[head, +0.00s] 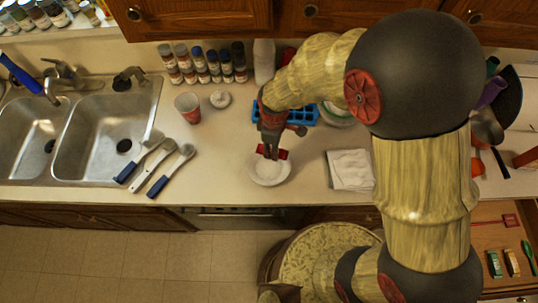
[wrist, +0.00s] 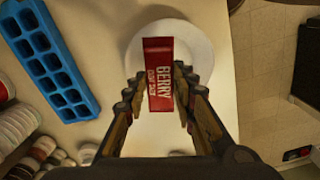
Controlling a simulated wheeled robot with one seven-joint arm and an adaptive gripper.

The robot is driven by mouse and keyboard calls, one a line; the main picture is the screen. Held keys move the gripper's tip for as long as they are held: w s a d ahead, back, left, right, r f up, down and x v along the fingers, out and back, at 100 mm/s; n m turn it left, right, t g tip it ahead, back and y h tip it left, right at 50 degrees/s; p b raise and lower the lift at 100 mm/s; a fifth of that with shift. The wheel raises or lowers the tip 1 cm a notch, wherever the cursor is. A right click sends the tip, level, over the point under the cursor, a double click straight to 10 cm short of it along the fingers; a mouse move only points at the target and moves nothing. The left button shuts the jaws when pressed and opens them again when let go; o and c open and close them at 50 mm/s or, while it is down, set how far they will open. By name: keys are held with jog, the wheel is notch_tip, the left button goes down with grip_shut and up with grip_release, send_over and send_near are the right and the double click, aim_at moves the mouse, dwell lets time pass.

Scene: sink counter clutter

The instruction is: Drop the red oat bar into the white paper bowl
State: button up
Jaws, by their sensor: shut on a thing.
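The red oat bar (wrist: 159,74) is held between the two fingers of my gripper (wrist: 160,88), with its lettered face toward the wrist camera. In the head view the bar (head: 281,154) shows as a small red piece at the fingertips of my gripper (head: 270,152). The white paper bowl (head: 268,174) stands on the counter below the bar. In the wrist view the bowl (wrist: 198,50) lies behind the bar, partly hidden by it and the fingers. The bar appears over the bowl; its exact height above it cannot be told.
A blue ice tray (wrist: 47,57) lies behind my gripper. A folded white cloth (head: 350,169) lies right of the bowl. Several blue-handled utensils (head: 158,166), a red cup (head: 188,107) and the sink (head: 107,130) are to the left. The counter's front edge is close to the bowl.

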jog(key=shift+s+f+b, duration=0.15)
jog(key=shift+f+b, duration=0.3)
jog(key=shift+f, duration=0.2)
jog(key=b, duration=0.3)
send_over(273, 165)
jog(key=shift+a+f, duration=0.1)
jog(key=shift+f, duration=2.2)
jog(key=o, duration=1.1)
jog(key=shift+r, duration=0.1)
notch_tip(273, 165, up, 12)
jog(key=shift+f, duration=0.1)
